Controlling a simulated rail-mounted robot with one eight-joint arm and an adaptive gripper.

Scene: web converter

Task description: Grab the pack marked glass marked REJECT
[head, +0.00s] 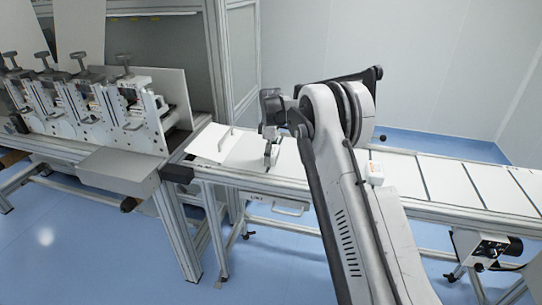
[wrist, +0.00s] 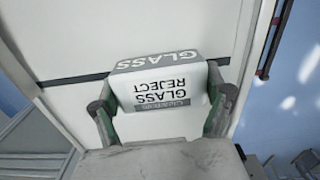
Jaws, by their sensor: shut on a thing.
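The pack marked GLASS REJECT (wrist: 162,88) is a white box with grey bands and black lettering, upside down in the wrist view. My gripper (wrist: 160,97) has one finger against each side of it and is shut on it. In the head view my gripper (head: 271,152) is low over the left part of the white conveyor (head: 315,172), partly behind my arm. The pack itself cannot be made out there. I cannot tell whether it touches the belt.
A machine with several clamp units (head: 90,105) stands at the left, and a metal frame post (head: 219,60) rises behind. The belt's right part is clear.

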